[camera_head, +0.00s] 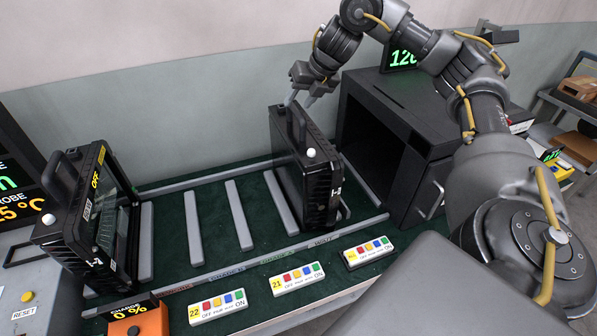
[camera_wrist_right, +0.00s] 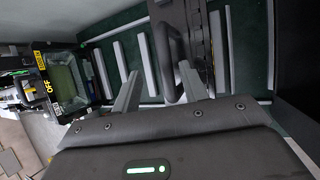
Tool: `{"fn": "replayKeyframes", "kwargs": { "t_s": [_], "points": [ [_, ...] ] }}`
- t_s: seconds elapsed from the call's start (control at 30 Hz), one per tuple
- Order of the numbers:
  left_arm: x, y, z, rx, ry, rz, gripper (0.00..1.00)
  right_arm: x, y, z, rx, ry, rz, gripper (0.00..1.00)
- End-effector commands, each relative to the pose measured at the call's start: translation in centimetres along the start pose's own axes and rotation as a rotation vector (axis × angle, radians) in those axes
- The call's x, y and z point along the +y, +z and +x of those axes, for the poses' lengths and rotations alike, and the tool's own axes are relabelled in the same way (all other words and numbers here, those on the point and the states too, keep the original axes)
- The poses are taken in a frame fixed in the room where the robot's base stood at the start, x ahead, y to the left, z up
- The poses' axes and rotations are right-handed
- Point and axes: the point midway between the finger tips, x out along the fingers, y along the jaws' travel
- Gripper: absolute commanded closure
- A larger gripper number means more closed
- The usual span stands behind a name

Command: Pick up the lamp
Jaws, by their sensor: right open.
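A black floodlight lamp (camera_head: 322,180) stands upright in the slatted rack, with a handle (camera_head: 296,130) on its top and a white knob on its upper corner. My right gripper (camera_head: 298,102) is open just above that handle. In the right wrist view the dark handle loop (camera_wrist_right: 168,60) shows between the two spread fingers of the gripper (camera_wrist_right: 159,72); I cannot tell whether they touch it. A second black lamp (camera_head: 78,222) with a yellow OFF label stands at the rack's left end. My left gripper is not in view.
The rack's grey slats (camera_head: 238,215) between the lamps are empty. A black open-fronted box (camera_head: 400,150) stands close to the right of the nearer lamp. Button panels (camera_head: 298,279) and an orange CHARGE display (camera_head: 140,321) line the front edge. A wall rises behind.

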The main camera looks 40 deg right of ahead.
Motion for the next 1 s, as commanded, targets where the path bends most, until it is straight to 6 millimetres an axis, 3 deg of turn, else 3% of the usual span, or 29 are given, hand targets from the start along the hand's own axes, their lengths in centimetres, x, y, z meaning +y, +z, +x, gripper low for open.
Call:
{"fn": "replayKeyframes", "kwargs": {
  "t_s": [0.23,0.33,0.5,0.77,1.0],
  "points": [
    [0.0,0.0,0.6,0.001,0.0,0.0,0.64,-0.5,-0.4,1.6,0.003,0.0,0.003,0.56],
    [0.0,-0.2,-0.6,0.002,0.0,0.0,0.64,-0.8,-0.5,2.6,0.004,-0.004,0.002,0.56],
    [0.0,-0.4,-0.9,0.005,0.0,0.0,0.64,-0.8,-0.4,4.7,0.0,-0.001,0.002,0.56],
    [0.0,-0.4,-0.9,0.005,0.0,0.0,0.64,-0.8,-0.5,5.1,-0.001,0.0,0.001,0.56],
    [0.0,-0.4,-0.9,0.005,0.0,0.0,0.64,-0.8,-0.5,5.1,-0.001,0.0,0.002,0.85]
  ]
}}
